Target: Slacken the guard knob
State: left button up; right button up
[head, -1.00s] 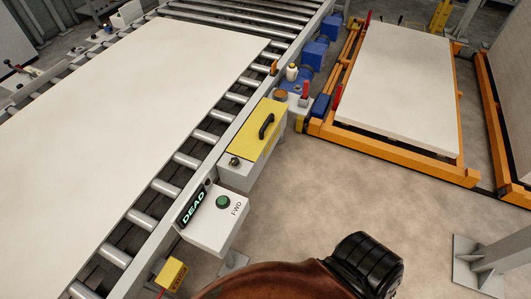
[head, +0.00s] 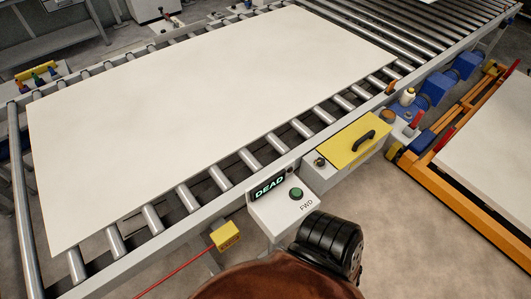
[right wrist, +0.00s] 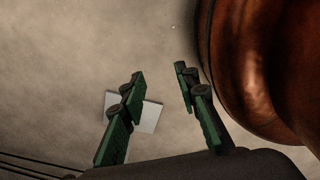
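The guard is a yellow cover (head: 350,140) with a black handle on a grey box beside the roller conveyor. A small dark knob (head: 320,161) sits at the cover's near left end, and I take it for the guard knob. Whether it is tight or loose cannot be seen. My right gripper (right wrist: 158,72) shows only in the right wrist view, with its two green-and-black fingers apart and nothing between them. My left gripper is in neither view.
A grey control box (head: 285,210) has a green button marked FWD and a display reading DEAD. A large pale board (head: 200,120) lies on the rollers. A yellow box (head: 226,236) with a red cord hangs nearby. An orange frame (head: 465,225) stands right; floor between is clear.

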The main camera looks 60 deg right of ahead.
aim_at(320, 161)
jog(key=u, duration=0.7)
jog(key=k, duration=1.05)
jog(key=z, duration=1.6)
jog(key=i, duration=0.5)
jog(key=z, duration=0.05)
